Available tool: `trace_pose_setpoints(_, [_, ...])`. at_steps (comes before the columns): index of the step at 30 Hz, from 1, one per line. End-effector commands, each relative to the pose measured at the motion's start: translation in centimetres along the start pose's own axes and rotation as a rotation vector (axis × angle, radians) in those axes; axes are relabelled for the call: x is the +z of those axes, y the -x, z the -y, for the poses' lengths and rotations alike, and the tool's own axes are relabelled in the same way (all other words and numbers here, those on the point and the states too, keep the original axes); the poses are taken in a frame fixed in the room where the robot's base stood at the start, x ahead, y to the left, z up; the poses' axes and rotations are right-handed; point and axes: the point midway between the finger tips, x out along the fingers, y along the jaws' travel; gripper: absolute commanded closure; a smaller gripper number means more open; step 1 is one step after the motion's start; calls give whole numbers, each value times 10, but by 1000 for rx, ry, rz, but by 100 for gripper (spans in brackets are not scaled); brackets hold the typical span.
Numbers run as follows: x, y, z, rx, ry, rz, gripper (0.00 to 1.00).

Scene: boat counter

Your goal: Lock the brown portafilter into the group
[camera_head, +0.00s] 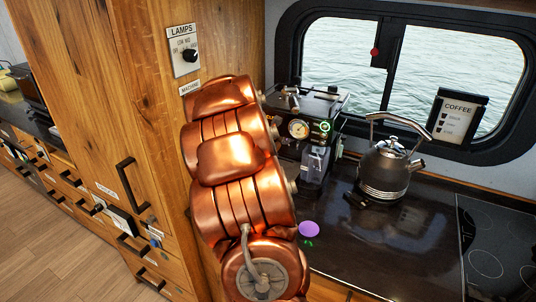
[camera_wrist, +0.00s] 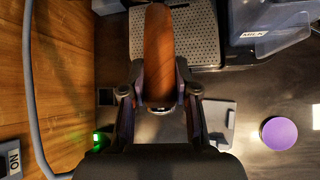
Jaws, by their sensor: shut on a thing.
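The brown portafilter handle (camera_wrist: 158,45) runs up the middle of the wrist view, above the drip tray. My gripper (camera_wrist: 159,95) is shut on this handle, with a finger on each side. The portafilter's basket end is not visible, so I cannot tell whether it touches the group. The espresso machine (camera_head: 325,104), black and metal with a round gauge, stands at the back of the counter in the head view. Its drip tray (camera_wrist: 198,40) shows at the top of the wrist view. The group is hidden. My copper arm covers the gripper and portafilter in the head view.
A clear MILK container (camera_head: 316,163) stands at the machine's front right. A purple disc (camera_head: 309,229) lies on the dark counter (camera_head: 375,240). A kettle (camera_head: 385,170) stands right of the machine. A wooden cabinet wall (camera_wrist: 60,75) is close on the left.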

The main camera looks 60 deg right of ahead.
Motion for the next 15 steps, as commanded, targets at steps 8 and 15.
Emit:
trace_pose_setpoints(8, [0,0,0,-1,-1,0,49])
trace_pose_setpoints(15, [0,0,0,-1,-1,0,41])
